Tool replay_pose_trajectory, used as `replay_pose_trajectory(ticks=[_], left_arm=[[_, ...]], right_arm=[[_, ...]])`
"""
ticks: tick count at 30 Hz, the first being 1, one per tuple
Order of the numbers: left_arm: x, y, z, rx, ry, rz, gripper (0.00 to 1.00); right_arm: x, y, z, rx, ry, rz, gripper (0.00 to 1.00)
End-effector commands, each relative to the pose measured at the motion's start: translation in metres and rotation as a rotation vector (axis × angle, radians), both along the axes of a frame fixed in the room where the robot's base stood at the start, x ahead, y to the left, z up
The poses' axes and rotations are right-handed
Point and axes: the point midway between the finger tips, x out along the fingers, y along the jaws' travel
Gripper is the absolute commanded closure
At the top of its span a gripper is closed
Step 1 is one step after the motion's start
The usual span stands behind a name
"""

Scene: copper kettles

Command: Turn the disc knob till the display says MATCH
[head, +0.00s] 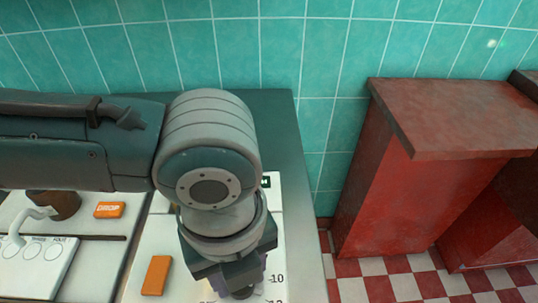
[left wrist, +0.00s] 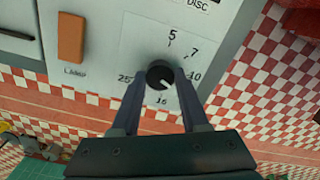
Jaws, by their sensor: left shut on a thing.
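The black disc knob (left wrist: 158,72) sits on a pale panel in the left wrist view, with 5, 7, 10, 16 and 25 printed around it. Its white mark points to the lower right, between 10 and 16. My left gripper (left wrist: 162,80) is shut on the knob, one finger on each side. In the head view my left gripper (head: 238,283) is over the panel and hides the knob. A small dark display (head: 266,181) with green characters shows beside my wrist, mostly hidden, and I cannot read it. My right gripper is in neither view.
An orange button (head: 156,275) is left of my gripper, and it also shows in the left wrist view (left wrist: 71,37). Another orange button (head: 109,210) reads DROP. A red cabinet (head: 400,185) stands to the right, across a checkered floor (head: 430,287). A tiled wall is behind.

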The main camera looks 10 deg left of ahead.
Motion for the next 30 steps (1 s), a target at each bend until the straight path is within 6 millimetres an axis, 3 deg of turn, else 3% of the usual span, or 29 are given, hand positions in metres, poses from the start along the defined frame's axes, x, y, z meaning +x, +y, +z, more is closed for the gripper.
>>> replay_pose_trajectory(ticks=[10,24,25,30], left_arm=[[-0.0003,-0.0009,0.0008,-0.002,0.001,-0.121,1.0],[-0.0003,-0.001,0.0007,-0.003,0.002,-0.134,1.0],[-0.0003,-0.001,0.0007,-0.002,0.001,-0.134,0.53],[-0.0002,-0.0008,0.0005,-0.002,0.001,-0.133,0.34]], right_arm=[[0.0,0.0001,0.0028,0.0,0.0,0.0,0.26],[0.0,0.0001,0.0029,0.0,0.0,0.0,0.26],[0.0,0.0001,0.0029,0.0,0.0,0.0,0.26],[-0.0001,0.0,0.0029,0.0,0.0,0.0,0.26]])
